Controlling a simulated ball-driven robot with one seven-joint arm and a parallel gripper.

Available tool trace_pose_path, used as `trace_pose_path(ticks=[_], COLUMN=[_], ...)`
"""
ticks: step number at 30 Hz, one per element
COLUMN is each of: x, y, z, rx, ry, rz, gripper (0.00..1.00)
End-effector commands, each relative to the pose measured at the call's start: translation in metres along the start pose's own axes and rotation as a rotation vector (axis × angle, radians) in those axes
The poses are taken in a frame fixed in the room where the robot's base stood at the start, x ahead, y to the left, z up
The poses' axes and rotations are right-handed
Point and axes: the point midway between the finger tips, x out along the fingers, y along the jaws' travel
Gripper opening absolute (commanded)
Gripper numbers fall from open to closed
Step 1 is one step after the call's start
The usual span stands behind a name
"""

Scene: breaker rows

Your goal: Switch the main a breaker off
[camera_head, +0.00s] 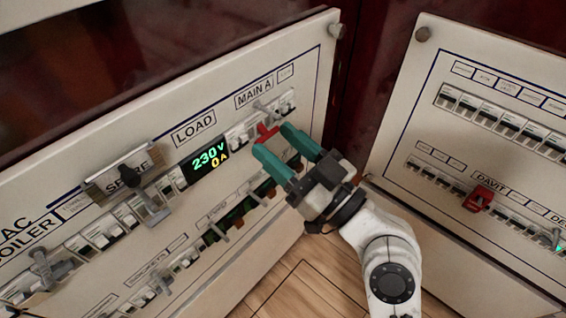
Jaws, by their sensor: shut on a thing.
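The left panel carries a printed "MAIN A" label (254,94). Below it is a red breaker lever (266,132), in a row with white breakers. My gripper (273,141) has two green fingers, with their tips at this lever, one on each side. It is shut on the red lever. The fingers hide part of the lever and the breaker body, so its exact position cannot be told. A display (207,158) left of it reads 230V in green and 0A in yellow, under the "LOAD" label (194,129).
Another grey device (147,200) sticks out by the "SPARE" label (127,177). A lower breaker row (236,213) runs below my fingers. The right panel (395,160) holds more rows and a red device (478,199).

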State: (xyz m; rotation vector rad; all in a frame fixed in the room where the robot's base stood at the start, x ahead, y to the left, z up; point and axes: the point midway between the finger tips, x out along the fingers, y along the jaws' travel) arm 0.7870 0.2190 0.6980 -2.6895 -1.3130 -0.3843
Motion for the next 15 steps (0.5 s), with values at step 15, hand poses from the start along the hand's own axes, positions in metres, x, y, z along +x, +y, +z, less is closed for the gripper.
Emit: trace_pose_path(ticks=[15], x=[0.0002], y=[0.0002], z=[0.0040], rx=[0.000], ry=[0.063], rz=[0.000], gripper=[0.23])
